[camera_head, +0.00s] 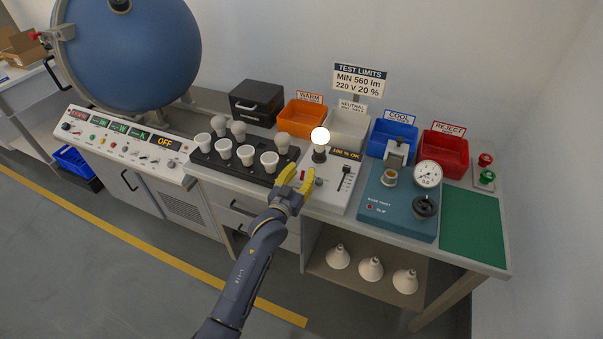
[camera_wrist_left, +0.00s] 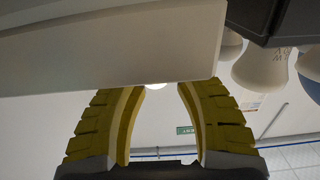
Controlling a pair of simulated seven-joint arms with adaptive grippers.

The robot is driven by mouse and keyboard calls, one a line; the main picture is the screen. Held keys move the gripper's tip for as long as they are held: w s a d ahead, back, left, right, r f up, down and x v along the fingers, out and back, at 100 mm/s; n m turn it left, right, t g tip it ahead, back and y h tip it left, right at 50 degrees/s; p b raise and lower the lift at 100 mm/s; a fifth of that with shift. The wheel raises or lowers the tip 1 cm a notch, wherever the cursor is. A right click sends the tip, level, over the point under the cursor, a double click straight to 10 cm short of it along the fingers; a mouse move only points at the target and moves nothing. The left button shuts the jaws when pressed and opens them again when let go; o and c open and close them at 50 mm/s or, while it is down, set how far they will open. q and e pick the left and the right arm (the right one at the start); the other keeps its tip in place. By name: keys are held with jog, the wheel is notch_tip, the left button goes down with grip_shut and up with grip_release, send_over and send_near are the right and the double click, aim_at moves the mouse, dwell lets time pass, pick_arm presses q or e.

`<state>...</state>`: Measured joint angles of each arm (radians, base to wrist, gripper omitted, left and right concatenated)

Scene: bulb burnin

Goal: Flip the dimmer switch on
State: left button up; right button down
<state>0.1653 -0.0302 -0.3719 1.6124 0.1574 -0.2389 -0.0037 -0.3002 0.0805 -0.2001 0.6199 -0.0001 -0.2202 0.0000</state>
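The dimmer unit (camera_head: 336,198) is a pale box at the middle of the bench, with a black slider (camera_head: 346,177) on its top. Its small display (camera_head: 346,154) appears to read "100 % ON". A bulb (camera_head: 320,136) in the socket at its back glows white. A small red part (camera_head: 303,175) shows at its left side, partly hidden by my fingers. My left gripper (camera_head: 298,176) has yellow fingers spread apart at the unit's front left edge, with nothing seen between them. In the left wrist view the fingers (camera_wrist_left: 160,92) are apart, their tips partly behind a pale panel (camera_wrist_left: 110,48). My right gripper is not in view.
The blue base tester (camera_head: 400,211) with a gauge is to the right. Orange, white, blue and red bins (camera_head: 443,150) line the back. A green mat (camera_head: 472,222) lies clear at right.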

pick_arm(q)
grip_shut()
jog(key=shift+r, duration=0.1)
dwell(0.4)
jog(key=shift+w+d+g+y, duration=0.15)
jog(key=shift+w+g+y, duration=0.15)
jog(key=shift+g, duration=0.55)
jog(key=shift+w+d+g+y, duration=0.1)
jog(key=shift+w+g+y, duration=0.15)
jog(key=shift+g, duration=0.6)
jog(key=shift+w+f+g+y, duration=0.15)
jog(key=shift+f+g+y, duration=0.25)
jog(key=shift+g, duration=0.4)
grip_release()
